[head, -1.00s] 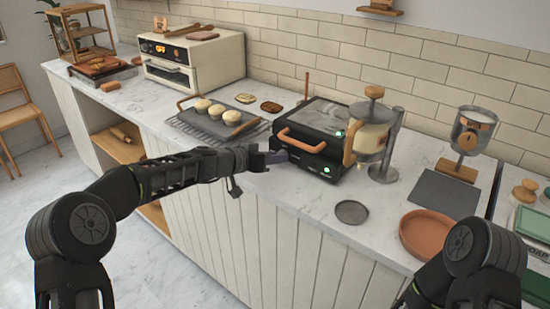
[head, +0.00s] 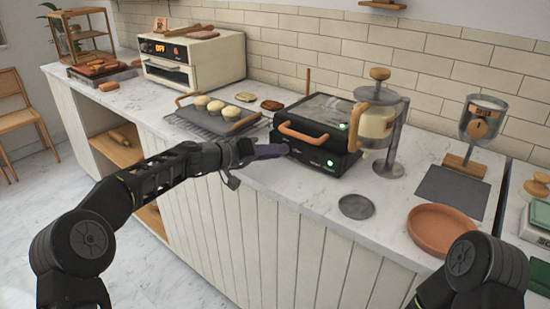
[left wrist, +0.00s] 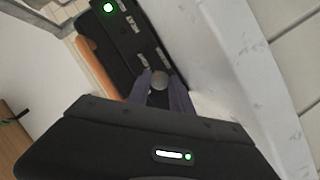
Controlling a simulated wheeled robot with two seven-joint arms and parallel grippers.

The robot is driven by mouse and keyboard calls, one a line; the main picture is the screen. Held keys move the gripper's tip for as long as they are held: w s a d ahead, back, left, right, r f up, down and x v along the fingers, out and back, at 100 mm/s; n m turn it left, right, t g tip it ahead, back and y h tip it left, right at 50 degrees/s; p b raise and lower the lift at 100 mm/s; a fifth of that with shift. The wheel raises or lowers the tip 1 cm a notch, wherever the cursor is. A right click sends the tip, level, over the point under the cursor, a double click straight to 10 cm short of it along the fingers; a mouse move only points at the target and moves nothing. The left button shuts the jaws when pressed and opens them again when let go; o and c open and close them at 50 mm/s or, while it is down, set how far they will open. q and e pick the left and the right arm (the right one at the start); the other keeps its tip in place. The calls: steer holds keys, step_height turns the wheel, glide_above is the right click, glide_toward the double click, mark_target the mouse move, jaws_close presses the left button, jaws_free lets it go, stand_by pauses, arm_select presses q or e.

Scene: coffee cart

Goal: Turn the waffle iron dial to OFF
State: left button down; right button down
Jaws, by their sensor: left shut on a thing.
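The black waffle iron (head: 318,158) stands on the counter with its lid down and an orange-brown handle (head: 302,133) at the front. Green lights glow on it. Its small round grey dial (left wrist: 160,80) shows in the left wrist view, low on the front panel (left wrist: 135,40). My left gripper (head: 284,149) reaches the left end of that panel; its purple fingers (left wrist: 160,84) are shut on the dial, one on each side. The dial's pointer and the label lettering are too small to read. The dial is hidden by the fingers in the head view. My right gripper is out of view.
A grey disc (head: 356,206) and a terracotta dish (head: 438,230) lie to the front right. The counter's front edge runs below my left forearm.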

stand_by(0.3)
arm_select(q)
steer(key=shift+r, duration=0.1)
steer(key=c, duration=1.1)
jaws_free()
steer(key=shift+c, duration=0.2)
steer(key=b+v, duration=0.1)
steer(key=v, duration=0.6)
steer(key=shift+a+b, duration=0.25)
steer(key=shift+b, duration=0.1)
steer(key=shift+s+a, duration=0.15)
